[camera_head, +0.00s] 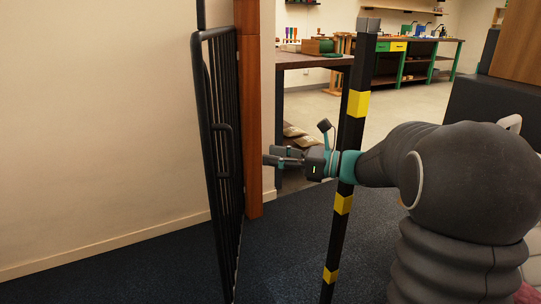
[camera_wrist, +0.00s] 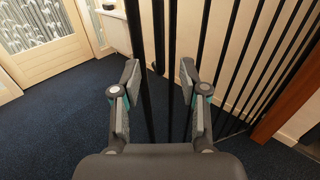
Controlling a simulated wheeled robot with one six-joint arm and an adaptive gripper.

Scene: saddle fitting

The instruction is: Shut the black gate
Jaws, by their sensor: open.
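The black gate (camera_head: 208,150) is a barred metal panel at the left in the head view, standing swung open near the cream wall, seen almost edge-on. Its D-shaped handle (camera_head: 224,150) shows on the near edge. My gripper (camera_head: 268,158) is to the right of the gate at about the handle's height. In the wrist view my gripper (camera_wrist: 158,72) is open, its two fingers spread, with dark upright bars of the gate (camera_wrist: 205,50) in front of and between them. I cannot tell whether the fingers touch any bar.
A black post with yellow bands (camera_head: 343,200) stands right of the gate, beside my wrist. A brown wooden post (camera_head: 253,110) stands behind the gate. A workbench (camera_head: 310,60) is beyond. A pale wooden door (camera_wrist: 50,55) shows in the wrist view. Dark blue carpet (camera_head: 170,280) is clear.

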